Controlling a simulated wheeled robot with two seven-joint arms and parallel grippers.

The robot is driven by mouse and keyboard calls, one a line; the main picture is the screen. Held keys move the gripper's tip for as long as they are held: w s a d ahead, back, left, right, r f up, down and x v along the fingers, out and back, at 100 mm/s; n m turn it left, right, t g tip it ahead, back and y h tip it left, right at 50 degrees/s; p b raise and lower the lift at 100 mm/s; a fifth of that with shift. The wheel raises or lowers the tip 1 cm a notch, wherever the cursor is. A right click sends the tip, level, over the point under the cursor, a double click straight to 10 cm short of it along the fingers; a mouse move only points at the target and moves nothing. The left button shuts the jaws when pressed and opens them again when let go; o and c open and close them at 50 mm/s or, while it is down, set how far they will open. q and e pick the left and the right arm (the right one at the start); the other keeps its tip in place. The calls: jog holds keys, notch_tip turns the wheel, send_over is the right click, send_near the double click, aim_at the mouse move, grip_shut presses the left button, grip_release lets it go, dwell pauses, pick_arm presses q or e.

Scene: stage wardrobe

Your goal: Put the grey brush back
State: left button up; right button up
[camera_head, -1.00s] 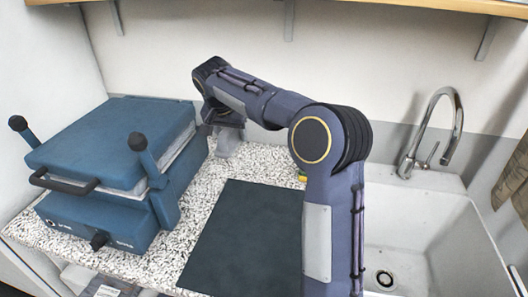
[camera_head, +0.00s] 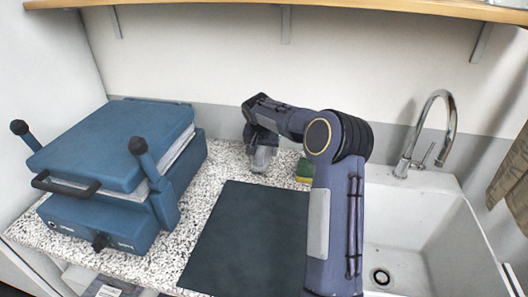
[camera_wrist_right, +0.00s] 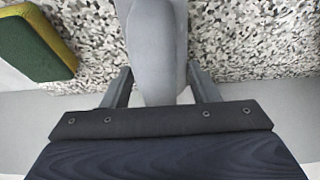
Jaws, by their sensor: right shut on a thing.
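The grey brush (camera_wrist_right: 155,45) is between the two fingers of my right gripper (camera_wrist_right: 161,88) in the wrist view. The gripper is shut on it. In the head view the right gripper (camera_head: 262,146) is over the back of the speckled counter, near the wall, and a pale grey part of the brush (camera_head: 262,160) shows below it. I cannot tell whether the brush touches the counter. My left gripper is not in view.
A green and yellow sponge (camera_head: 304,171) lies on the counter (camera_head: 228,165) just right of the brush; it also shows in the wrist view (camera_wrist_right: 36,42). A dark mat (camera_head: 245,235) lies in front. A blue press (camera_head: 115,150) stands left; a white sink (camera_head: 415,225) with a tap (camera_head: 448,125) is right.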

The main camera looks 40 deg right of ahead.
jog(key=shift+f, duration=0.6)
jog(key=shift+f, duration=0.2)
jog(key=o, duration=0.9)
jog(key=shift+r, duration=0.15)
